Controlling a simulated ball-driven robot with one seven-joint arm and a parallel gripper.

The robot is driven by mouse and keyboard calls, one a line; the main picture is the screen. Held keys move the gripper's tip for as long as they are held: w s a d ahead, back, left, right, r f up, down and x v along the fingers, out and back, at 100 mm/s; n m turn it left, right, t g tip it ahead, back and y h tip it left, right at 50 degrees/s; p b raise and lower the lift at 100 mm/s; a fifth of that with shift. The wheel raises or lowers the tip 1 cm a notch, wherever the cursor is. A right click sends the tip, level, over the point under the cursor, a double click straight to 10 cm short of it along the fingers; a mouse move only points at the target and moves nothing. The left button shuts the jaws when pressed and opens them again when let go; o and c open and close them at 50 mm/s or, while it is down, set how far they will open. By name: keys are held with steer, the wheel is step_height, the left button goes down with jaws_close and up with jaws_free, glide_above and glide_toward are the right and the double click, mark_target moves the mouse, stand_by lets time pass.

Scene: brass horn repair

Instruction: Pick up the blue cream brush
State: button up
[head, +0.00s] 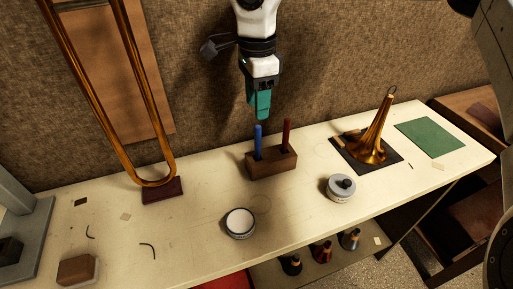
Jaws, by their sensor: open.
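The blue cream brush (258,141) stands upright in the left part of a dark brown wooden block (271,164) on the cream workbench. A dark red brush (287,133) stands in the same block to its right. Only the upper parts of both show; their lower ends are hidden in the block. My gripper (260,115), with green fingers, points down just above the blue brush's top. It is open and holds nothing. The gap between its fingers is hard to see from this side.
A brass slide (150,95) stands on a dark red base at left. A brass bell (371,140) stands on a black mat at right. The bench (190,220) is clear around the block.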

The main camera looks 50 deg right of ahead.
mark_target(258, 126)
step_height(258, 126, down, 4)
steer(key=shift+a+r, duration=0.1)
steer(key=shift+r, duration=0.15)
steer(key=shift+s+a+f+p, duration=0.15)
steer(key=shift+f+p, duration=0.25)
steer(key=shift+f, duration=0.9)
steer(key=shift+s+f+p, duration=0.1)
steer(key=shift+f+p, duration=0.25)
steer(key=shift+f, duration=0.95)
steer(key=shift+c, duration=0.5)
jaws_close()
